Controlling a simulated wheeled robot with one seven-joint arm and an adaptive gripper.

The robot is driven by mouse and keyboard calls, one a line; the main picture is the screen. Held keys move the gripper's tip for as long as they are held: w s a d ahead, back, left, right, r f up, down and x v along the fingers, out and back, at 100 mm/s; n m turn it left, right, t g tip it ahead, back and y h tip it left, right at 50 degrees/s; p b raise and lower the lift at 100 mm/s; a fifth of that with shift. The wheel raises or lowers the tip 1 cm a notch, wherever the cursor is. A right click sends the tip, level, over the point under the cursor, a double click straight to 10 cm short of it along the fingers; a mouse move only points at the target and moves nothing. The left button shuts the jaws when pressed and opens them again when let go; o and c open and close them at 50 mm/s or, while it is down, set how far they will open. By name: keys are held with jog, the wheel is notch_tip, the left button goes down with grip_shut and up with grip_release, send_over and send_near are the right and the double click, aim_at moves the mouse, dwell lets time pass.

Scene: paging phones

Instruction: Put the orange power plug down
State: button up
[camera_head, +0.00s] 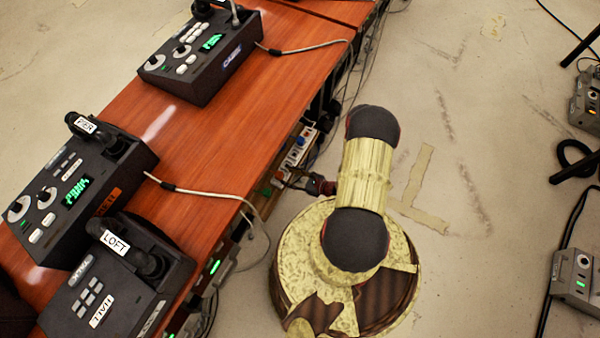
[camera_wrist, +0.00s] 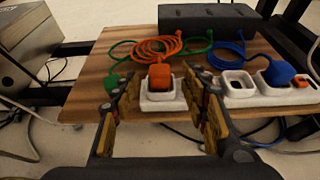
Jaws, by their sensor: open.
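The orange power plug (camera_wrist: 160,77) sits upright on a white socket block (camera_wrist: 163,101) at the near edge of a wooden board in the wrist view. Its orange cord (camera_wrist: 163,48) lies coiled behind it. My gripper (camera_wrist: 160,84) is open, with one finger on each side of the plug. A gap shows between the plug and each finger. The plug's underside is hidden, so I cannot tell how deep it sits. In the head view my arm reaches beside the table, and the plug cannot be made out.
A white power strip (camera_wrist: 248,100) to the right carries a blue plug (camera_wrist: 278,73). A green plug (camera_wrist: 113,82) lies left. A dark box (camera_wrist: 208,18) stands behind the cords. The wooden table (camera_head: 190,135) bears several paging phones, such as the one labelled LOFT (camera_head: 75,300).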

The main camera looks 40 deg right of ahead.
jog(key=p+v, duration=0.1)
jog(key=v, duration=0.5)
jog(key=shift+s, duration=0.3)
jog(key=shift+r, duration=0.1)
jog(key=shift+d+r, duration=0.1)
